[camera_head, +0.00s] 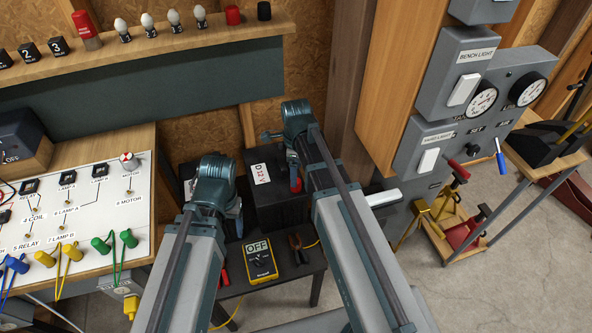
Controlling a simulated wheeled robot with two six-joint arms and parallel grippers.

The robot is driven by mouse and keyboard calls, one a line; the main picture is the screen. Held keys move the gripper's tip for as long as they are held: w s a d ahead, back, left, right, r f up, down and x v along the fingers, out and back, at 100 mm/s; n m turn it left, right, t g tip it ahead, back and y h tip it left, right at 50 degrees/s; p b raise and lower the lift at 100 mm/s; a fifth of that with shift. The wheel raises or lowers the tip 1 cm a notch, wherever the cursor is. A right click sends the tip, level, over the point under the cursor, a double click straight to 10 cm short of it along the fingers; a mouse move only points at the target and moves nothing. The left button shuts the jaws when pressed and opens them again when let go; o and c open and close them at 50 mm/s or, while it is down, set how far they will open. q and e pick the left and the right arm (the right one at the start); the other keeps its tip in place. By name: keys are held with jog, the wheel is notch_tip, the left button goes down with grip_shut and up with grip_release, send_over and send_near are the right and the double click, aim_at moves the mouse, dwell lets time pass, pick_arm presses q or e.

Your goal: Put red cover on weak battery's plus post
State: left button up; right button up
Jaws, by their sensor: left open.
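A dark battery (262,208) labelled "D 12 V" stands on the small dark table below the shelf. A small red piece (297,186) shows at its top right, just under my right gripper (294,168); I cannot tell whether it is held or rests on a post. My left gripper (237,217) is open, pointing down in front of the battery's left side. A red cover (233,15) and a black cover (264,11) stand on the shelf. Another dark box with a white label (188,188) is mostly hidden behind my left arm. Battery posts are not clear.
A yellow meter (260,262) reading "OFF" and a dark-handled tool (298,248) lie on the small table (285,283). A white circuit board (75,215) with coloured leads is at left. A wooden post and grey gauge panel (440,140) stand at right.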

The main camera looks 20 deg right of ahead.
notch_tip(320, 180, up, 9)
jog(key=p, duration=0.7)
jog(key=shift+f, duration=0.15)
jog(key=s+a+n, duration=0.5)
jog(key=s+n, duration=0.2)
jog(key=n, duration=0.6)
jog(key=s+a+n+h, duration=0.1)
jog(key=s+a+n, duration=0.4)
jog(key=n, duration=0.8)
jog(key=shift+s+a+n, duration=0.25)
jog(key=shift+s+n, duration=0.15)
jog(key=shift+s, duration=0.75)
